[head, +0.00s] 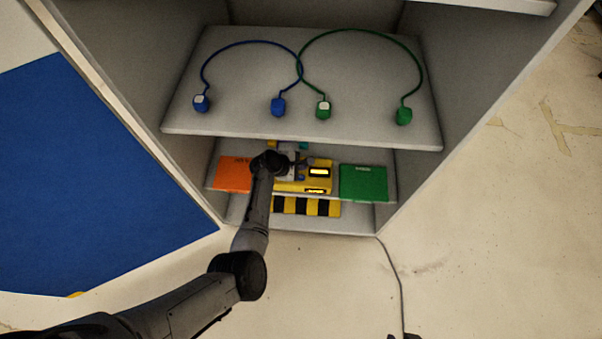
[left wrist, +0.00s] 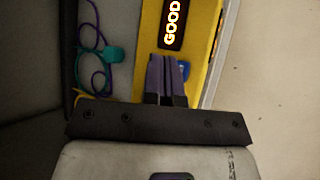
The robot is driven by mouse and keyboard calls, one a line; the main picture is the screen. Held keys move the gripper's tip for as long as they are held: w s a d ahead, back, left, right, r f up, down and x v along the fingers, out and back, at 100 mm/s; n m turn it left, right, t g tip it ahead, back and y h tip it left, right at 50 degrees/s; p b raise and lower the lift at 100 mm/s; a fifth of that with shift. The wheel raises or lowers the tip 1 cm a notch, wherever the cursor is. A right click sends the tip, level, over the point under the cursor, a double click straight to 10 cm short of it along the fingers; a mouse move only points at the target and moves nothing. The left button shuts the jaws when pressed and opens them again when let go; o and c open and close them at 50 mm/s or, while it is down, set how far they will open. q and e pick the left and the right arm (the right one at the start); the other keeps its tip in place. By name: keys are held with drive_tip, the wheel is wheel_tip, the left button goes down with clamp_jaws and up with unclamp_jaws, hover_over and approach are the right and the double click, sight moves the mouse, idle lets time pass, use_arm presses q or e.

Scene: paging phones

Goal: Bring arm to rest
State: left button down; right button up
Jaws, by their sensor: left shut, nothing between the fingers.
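My left arm reaches in from the lower left in the head view. Its left gripper (head: 293,161) is at the lower shelf, over the yellow device (head: 318,185) and partly hiding it. In the left wrist view the two purple fingers (left wrist: 167,78) are shut together with nothing between them. They are in front of the yellow device, whose lit display (left wrist: 172,23) reads "GOOD". A blue part (left wrist: 184,70) of the device shows beside the fingertips. Whether the fingers touch the device, I cannot tell. My right gripper is not clearly in view.
The upper shelf (head: 240,123) holds a blue cable (head: 238,43) and a green cable (head: 375,33), crossing, with plugs at their ends. An orange pad (head: 232,173) and a green pad (head: 363,183) flank the device. Cabinet walls enclose both sides. Floor in front is mostly clear.

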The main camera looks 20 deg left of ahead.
use_arm(q)
drive_tip(key=shift+s+a, duration=0.2)
drive_tip(key=s+a+r+m+g+y+p, duration=0.15)
drive_tip(key=s+a+m, duration=0.25)
drive_tip(key=s, duration=0.4)
drive_tip(key=s+a+m+g+y+p, duration=0.1)
drive_tip(key=s+a+m+y, duration=0.1)
drive_tip(key=s+a+m, duration=0.45)
drive_tip(key=s+d+r+m+y+p, duration=0.15)
drive_tip(key=s+r+m, duration=0.3)
drive_tip(key=s, duration=0.45)
drive_tip(key=s+d+r+m+g, duration=0.1)
drive_tip(key=s+d+r+m, duration=0.2)
drive_tip(key=s+r, duration=0.35)
drive_tip(key=s+d+r+m+p, duration=0.1)
drive_tip(key=s+d+r+m, duration=0.2)
drive_tip(key=s, duration=0.8)
wheel_tip(320, 180, up, 38)
drive_tip(key=p, duration=3.8)
drive_tip(key=shift+w+a+f, duration=0.15)
drive_tip(key=shift+w+f, duration=0.05)
drive_tip(key=shift+w, duration=0.25)
drive_tip(key=shift+s, duration=0.1)
